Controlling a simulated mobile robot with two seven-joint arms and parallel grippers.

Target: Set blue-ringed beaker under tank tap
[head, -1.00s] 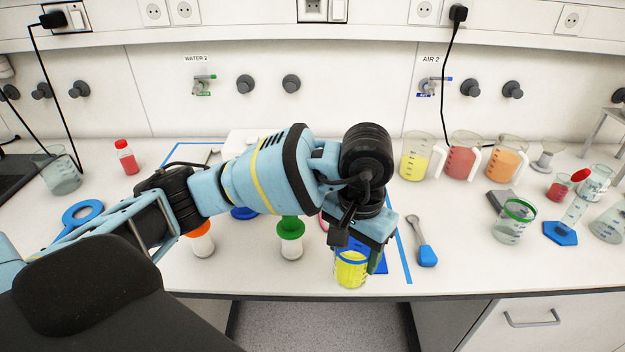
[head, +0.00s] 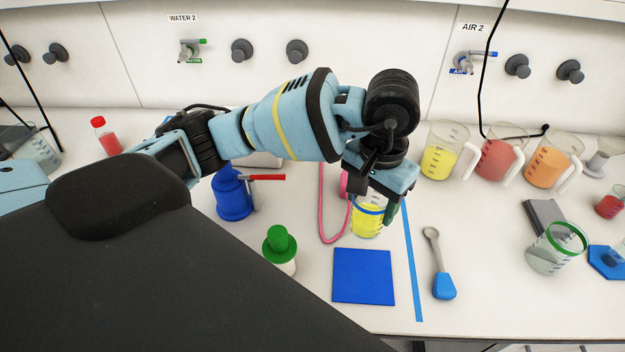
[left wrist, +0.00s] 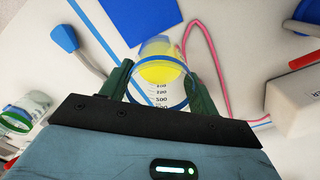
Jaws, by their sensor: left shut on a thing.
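The blue-ringed beaker (head: 368,216) holds yellow liquid and looks upright. My left gripper (head: 378,200) is shut on it near its blue ring. In the left wrist view the beaker (left wrist: 160,78) sits between the two green fingers (left wrist: 160,92). It is behind the blue square mat (head: 363,277), clear of it; I cannot tell whether its base touches the bench. A pink object (head: 345,184) shows just behind the beaker, mostly hidden by my gripper. My right gripper is out of view.
A pink hose (head: 324,215) lies left of the beaker. A blue-handled spoon (head: 440,275), jugs (head: 445,150) and a green-ringed beaker (head: 556,248) are right.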

